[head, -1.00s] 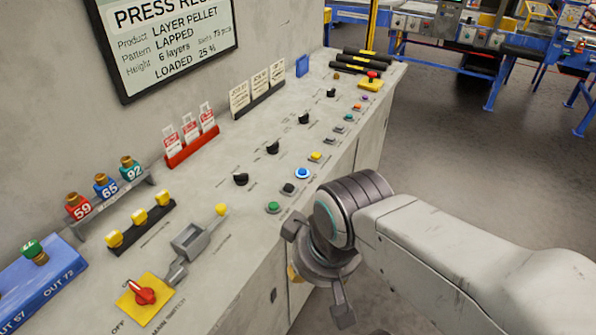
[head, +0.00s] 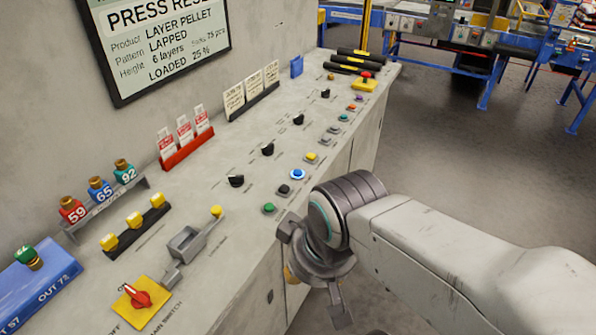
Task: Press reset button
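A row of small push buttons runs along the front of the grey console top (head: 225,205). It includes a green button (head: 269,208), a black button (head: 284,189), a blue button (head: 297,174) with a pale ring, and a yellow button (head: 311,157). More small buttons continue toward the far end. Their labels are too small to read, so I cannot tell which is reset. My gripper (head: 312,272) is beside the console's front edge, close to the green and black buttons. Its two fingers are spread apart, with nothing seen between them. It appears apart from the buttons.
Black knobs (head: 236,181) stand behind the buttons. A red main switch (head: 138,296) on a yellow plate and a grey lever (head: 190,240) are nearer. A red emergency-style button (head: 366,76) is at the far end. Open floor (head: 450,150) lies right of the console.

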